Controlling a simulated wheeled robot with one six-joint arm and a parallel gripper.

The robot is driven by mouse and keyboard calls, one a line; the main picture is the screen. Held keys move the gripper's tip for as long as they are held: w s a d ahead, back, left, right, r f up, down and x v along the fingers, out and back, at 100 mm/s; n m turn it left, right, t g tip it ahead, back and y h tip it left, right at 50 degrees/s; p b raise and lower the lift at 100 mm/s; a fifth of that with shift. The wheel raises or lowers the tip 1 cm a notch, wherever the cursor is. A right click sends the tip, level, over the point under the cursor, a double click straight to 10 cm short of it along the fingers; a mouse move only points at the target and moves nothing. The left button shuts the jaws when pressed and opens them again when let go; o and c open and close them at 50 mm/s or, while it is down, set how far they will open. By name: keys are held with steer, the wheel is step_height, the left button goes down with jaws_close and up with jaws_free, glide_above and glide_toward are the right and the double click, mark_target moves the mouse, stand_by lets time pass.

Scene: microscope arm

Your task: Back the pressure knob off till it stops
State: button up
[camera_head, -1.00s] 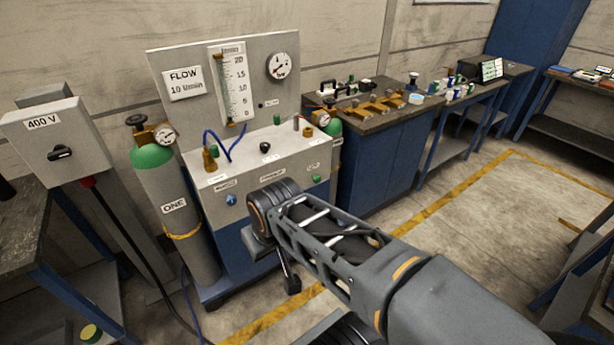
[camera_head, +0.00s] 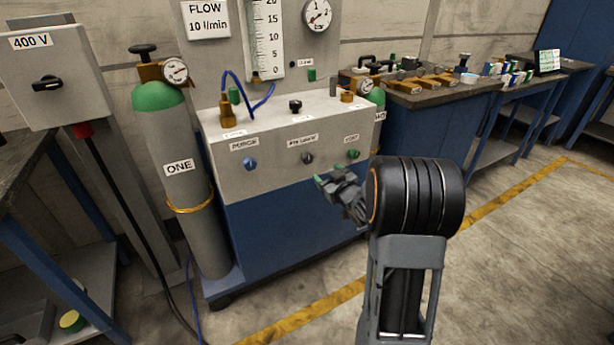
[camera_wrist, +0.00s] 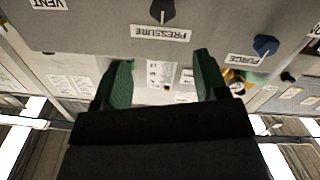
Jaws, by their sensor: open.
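The pressure knob (camera_head: 307,158) is a small black knob on the front of the grey cabinet, above its dark blue base. In the wrist view, which is upside down, the dark pressure knob (camera_wrist: 162,10) shows at the top edge, partly cut off, beside its PRESSURE label (camera_wrist: 160,33). My gripper (camera_head: 328,176) is in front of the panel, a little below and right of the knob. Its green-padded fingers (camera_wrist: 162,68) are open, with nothing held between them. The knob lies beyond the fingertips, not between them.
A blue purge knob (camera_head: 250,163) is left of the pressure knob and a green vent knob (camera_head: 353,154) right of it. A gas cylinder (camera_head: 180,165) stands left of the cabinet. Several items cover the bench (camera_head: 440,98) at right. Floor in front is clear.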

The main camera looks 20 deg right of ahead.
mark_target(309, 160)
steer(key=shift+t+y, duration=0.3)
steer(key=shift+t, duration=0.1)
steer(key=w, duration=0.4)
steer(key=w+a+f+b, duration=0.1)
steer(key=w, duration=0.4)
steer(key=w+b, duration=0.1)
steer(key=w, duration=0.3)
steer(key=shift+w+a+f, duration=0.2)
steer(key=shift+w+f, duration=0.15)
steer(key=shift+w, duration=0.05)
steer(key=shift+c, duration=0.5)
steer(key=c, duration=0.8)
steer(key=shift+n+b, duration=0.3)
steer(key=shift+b, duration=0.05)
steer(key=shift+c, duration=0.2)
